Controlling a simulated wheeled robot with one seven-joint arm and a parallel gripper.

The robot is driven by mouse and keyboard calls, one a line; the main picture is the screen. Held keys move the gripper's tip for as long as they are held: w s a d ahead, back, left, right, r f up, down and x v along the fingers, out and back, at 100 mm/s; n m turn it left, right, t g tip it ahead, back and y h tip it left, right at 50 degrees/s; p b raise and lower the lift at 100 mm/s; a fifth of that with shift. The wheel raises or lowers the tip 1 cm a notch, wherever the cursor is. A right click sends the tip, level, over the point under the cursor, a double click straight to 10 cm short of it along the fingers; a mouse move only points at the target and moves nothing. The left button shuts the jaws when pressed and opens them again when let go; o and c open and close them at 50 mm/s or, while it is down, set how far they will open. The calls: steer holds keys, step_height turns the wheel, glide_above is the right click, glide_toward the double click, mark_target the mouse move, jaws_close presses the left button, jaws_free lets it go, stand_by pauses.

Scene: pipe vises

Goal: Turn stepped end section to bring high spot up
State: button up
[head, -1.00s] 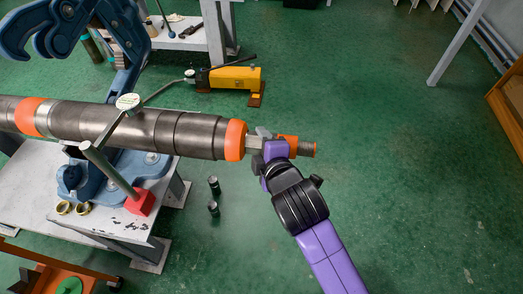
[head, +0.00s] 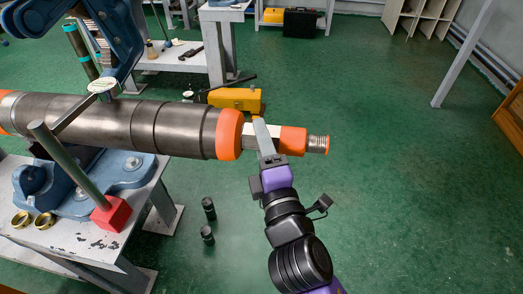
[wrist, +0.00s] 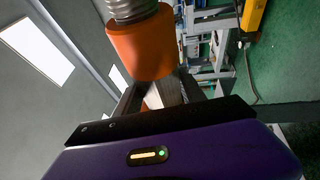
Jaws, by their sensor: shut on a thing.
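The stepped pipe (head: 180,127) lies level across the left of the head view, its steps narrowing to an orange ring (head: 229,135). Beyond that ring its end section has a bare flat-sided metal part (head: 248,136), an orange collar (head: 292,140) and a threaded tip (head: 318,144). My gripper (head: 264,138) reaches up from below and is shut on the flat-sided part, beside the collar. In the wrist view the collar (wrist: 145,45) partly hides the fingers (wrist: 155,95) and the grip. A dial gauge (head: 104,85) sits above the pipe; its reading is too small to read.
The gauge's rod rises from a red base (head: 110,214) on the grey bench (head: 65,243), near a blue vise (head: 110,172). A yellow pump (head: 236,98) lies behind the pipe. The floor at right is clear.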

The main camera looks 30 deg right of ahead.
steer(key=shift+b, duration=0.35)
stand_by(0.3)
steer(key=o, duration=1.4)
steer(key=shift+c, duration=0.2)
steer(key=b+v, duration=0.1)
steer(key=v, duration=0.6)
steer(key=shift+s+f, duration=0.25)
steer(key=shift+s, duration=0.1)
steer(key=shift+a, duration=0.1)
